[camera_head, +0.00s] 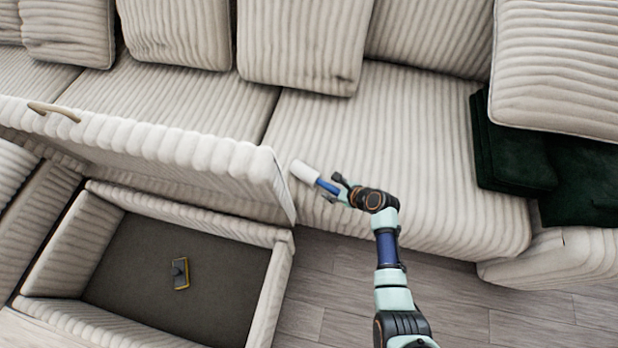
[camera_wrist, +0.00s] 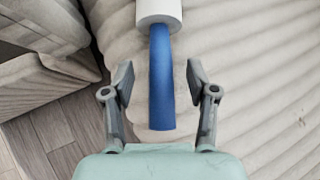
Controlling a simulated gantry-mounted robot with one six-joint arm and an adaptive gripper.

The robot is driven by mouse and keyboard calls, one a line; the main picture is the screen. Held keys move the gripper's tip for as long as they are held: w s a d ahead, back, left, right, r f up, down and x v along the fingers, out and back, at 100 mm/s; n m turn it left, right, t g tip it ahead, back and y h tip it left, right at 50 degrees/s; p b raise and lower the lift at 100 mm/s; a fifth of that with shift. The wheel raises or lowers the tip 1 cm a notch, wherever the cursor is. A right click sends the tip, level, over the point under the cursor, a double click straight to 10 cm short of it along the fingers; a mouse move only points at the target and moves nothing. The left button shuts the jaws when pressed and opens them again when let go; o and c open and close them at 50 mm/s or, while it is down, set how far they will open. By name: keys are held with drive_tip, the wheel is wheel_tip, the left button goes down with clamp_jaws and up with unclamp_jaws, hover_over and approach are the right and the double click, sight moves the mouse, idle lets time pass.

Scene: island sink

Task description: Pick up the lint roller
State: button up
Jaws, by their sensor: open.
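The lint roller has a white roll (camera_head: 304,171) and a blue handle (camera_head: 327,187). It lies on the front part of the ribbed cream sofa seat (camera_head: 420,140). In the wrist view the blue handle (camera_wrist: 161,80) runs between the two fingers, with the white roll (camera_wrist: 158,12) at the top edge. My gripper (camera_head: 339,188) is at the handle end of the roller. In the wrist view my gripper (camera_wrist: 158,82) is open, with a gap on each side of the handle. I cannot tell its height over the seat.
An open storage ottoman (camera_head: 270,295) stands at the lower left, its raised lid (camera_head: 180,148) close left of the roller. A small dark and yellow object (camera_head: 180,273) lies inside it. Dark green cushions (camera_head: 510,150) are at the right. Wooden floor (camera_head: 340,290) shows in front.

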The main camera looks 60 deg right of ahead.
drive_tip(key=b+x, duration=0.1)
drive_tip(key=x, duration=0.2)
drive_tip(key=shift+f, duration=0.1)
clamp_jaws()
drive_tip(key=shift+r, duration=0.25)
wheel_tip(320, 180, up, 20)
drive_tip(key=p, duration=1.2)
